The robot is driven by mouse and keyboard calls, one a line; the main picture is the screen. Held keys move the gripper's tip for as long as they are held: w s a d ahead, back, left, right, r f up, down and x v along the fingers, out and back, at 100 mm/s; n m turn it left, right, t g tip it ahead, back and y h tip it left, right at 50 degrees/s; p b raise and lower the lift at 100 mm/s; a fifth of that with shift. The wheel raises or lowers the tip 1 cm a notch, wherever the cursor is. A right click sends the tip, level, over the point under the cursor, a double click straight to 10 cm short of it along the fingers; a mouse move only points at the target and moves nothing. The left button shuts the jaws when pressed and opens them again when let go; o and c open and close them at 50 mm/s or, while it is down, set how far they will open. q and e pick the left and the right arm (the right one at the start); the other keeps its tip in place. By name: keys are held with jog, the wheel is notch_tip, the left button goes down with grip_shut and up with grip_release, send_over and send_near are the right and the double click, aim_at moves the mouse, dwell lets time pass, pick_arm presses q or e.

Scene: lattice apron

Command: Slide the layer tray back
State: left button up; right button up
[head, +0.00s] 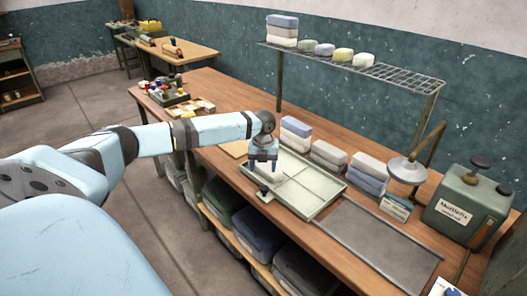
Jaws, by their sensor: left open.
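The layer tray (315,196) is a shallow, pale green-grey tray with low walls and dividing lines on its floor. It lies on the wooden workbench (222,91) in the head view. My left gripper (264,190) is open and points down at the tray's front left edge. Its fingertips are close to the near wall there; I cannot tell whether they touch it. The gripper hides a part of the tray's left side. My right gripper is not in view.
Folded cloth stacks (328,155) stand behind the tray. A dark flat metal plate (375,248) lies to its right. A lamp (408,170) and a green canister (465,207) stand further right. A wire shelf (375,70) hangs over the bench's back.

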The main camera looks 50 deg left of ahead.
pick_arm(q)
jog(key=shift+r, duration=2.2)
jog(key=d+f+n, duration=0.1)
jog(key=d+f, duration=0.3)
jog(key=d, duration=0.1)
jog(key=s+d+f+n+t+h, duration=0.1)
jog(key=d+f, duration=0.3)
jog(key=d, duration=0.1)
jog(key=s+d+f+n+t+p, duration=0.1)
jog(key=d+f, duration=0.3)
jog(key=d, duration=0.1)
jog(key=shift+s+f+n, duration=0.15)
jog(key=shift+f+n, duration=0.15)
jog(key=shift+f, duration=0.1)
jog(key=s+d+f+n+t+h+p, duration=0.1)
jog(key=s+d+f+n+t+h, duration=0.2)
jog(key=s+d+n, duration=0.45)
jog(key=s+d+f+n+t+h+p, duration=0.1)
jog(key=s+d+f+n+t, duration=0.3)
jog(key=s+d, duration=0.65)
jog(key=s+d+r+n+t+y, duration=0.1)
jog(key=s+d+r+n+t, duration=0.1)
jog(key=s+n, duration=0.4)
jog(key=n+p, duration=0.1)
jog(key=n, duration=0.2)
jog(key=shift+s+d+r+y, duration=0.2)
jog(key=shift+r+y, duration=0.05)
jog(key=shift+y, duration=0.15)
